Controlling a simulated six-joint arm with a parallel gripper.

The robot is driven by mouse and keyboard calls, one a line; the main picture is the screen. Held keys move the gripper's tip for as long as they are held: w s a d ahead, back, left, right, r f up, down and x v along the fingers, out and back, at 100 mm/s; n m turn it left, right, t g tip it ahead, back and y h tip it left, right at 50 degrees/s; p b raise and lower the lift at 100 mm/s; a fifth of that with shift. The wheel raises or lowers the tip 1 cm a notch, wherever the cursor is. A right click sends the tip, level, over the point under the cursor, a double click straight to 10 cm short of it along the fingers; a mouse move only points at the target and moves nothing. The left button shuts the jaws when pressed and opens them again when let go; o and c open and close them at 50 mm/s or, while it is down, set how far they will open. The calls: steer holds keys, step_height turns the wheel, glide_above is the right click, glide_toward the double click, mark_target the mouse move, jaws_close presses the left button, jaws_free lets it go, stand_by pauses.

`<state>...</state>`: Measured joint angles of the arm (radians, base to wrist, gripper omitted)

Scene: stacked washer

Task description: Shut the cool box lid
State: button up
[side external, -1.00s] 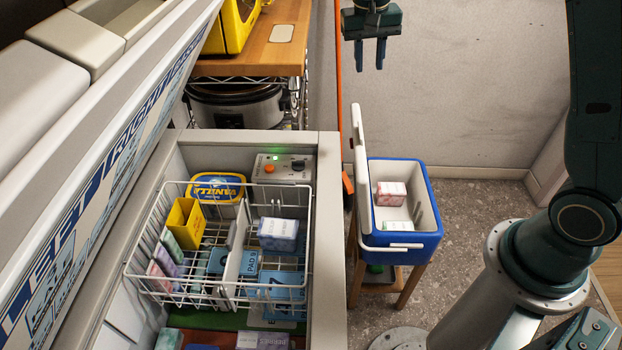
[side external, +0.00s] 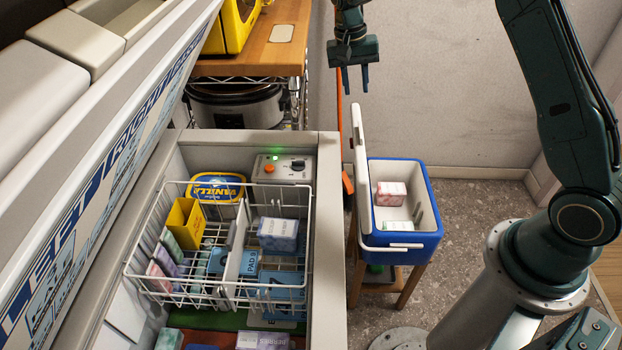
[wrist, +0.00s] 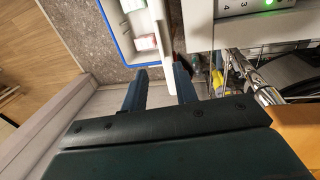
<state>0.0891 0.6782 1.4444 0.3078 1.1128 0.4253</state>
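The cool box (side external: 408,242) is blue with a white inside and stands on a wooden stand. Its white lid (side external: 361,165) stands open, nearly upright, along the box's left side. A white handle (side external: 391,247) is at the front. My gripper (side external: 356,82) hangs fingers down above and behind the lid's far end. It is open and empty, its fingers apart. In the wrist view, the box's blue rim (wrist: 122,48) and the lid (wrist: 158,32) appear beyond the fingers, the lid's edge in line with the gap between them.
Inside the box are a pink-and-white carton (side external: 391,194) and a white carton (side external: 394,226). An open chest freezer with a wire basket (side external: 308,235) is on the left. A wooden-topped rack (side external: 250,62) with a cooker (side external: 235,107) is behind. An orange pole (side external: 339,125) stands near the lid.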

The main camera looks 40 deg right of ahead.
mark_target(360, 129)
steer(key=f, duration=0.4)
steer(key=s+d+f, duration=0.1)
steer(key=f, duration=0.7)
steer(key=shift+s+d+f, duration=0.3)
jaws_close()
